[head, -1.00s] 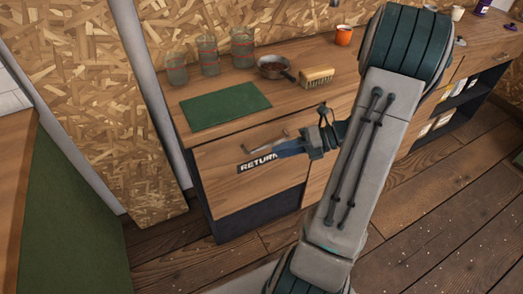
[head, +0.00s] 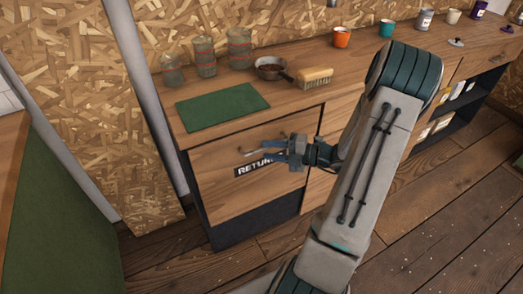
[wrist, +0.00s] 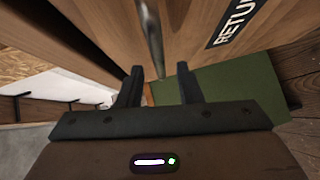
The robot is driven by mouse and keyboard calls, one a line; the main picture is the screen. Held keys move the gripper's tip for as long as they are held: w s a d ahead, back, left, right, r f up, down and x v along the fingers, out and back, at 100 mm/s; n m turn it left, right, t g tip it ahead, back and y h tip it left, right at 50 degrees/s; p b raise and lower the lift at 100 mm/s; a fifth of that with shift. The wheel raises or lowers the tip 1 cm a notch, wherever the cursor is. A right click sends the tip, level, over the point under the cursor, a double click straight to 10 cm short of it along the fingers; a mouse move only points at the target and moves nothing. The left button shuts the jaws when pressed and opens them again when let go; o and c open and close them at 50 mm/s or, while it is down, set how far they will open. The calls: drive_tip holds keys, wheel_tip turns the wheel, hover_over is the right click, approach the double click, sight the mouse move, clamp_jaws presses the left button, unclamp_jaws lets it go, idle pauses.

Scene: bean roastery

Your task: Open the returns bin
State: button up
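The returns bin is a wooden front (head: 225,190) at the left end of the counter, with a black RETURN label (head: 246,171) partly hidden by my gripper. It looks closed, flush with the counter. Its metal bar handle (head: 250,153) sits above the label; in the wrist view the handle (wrist: 152,38) runs in from the top and its near end reaches the gap between the fingers. My gripper (head: 270,147) is at the handle, in front of the label. In the wrist view its two fingers (wrist: 160,84) are apart, and I cannot tell whether either touches the handle.
A green-sided bench (head: 50,220) is at the left. Floor (head: 160,262) is clear before the bin.

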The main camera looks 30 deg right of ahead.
sight(261, 149)
drive_tip(key=shift+x, duration=1.7)
clamp_jaws()
drive_tip(key=shift+s+f, duration=0.1)
drive_tip(key=shift+s, duration=0.05)
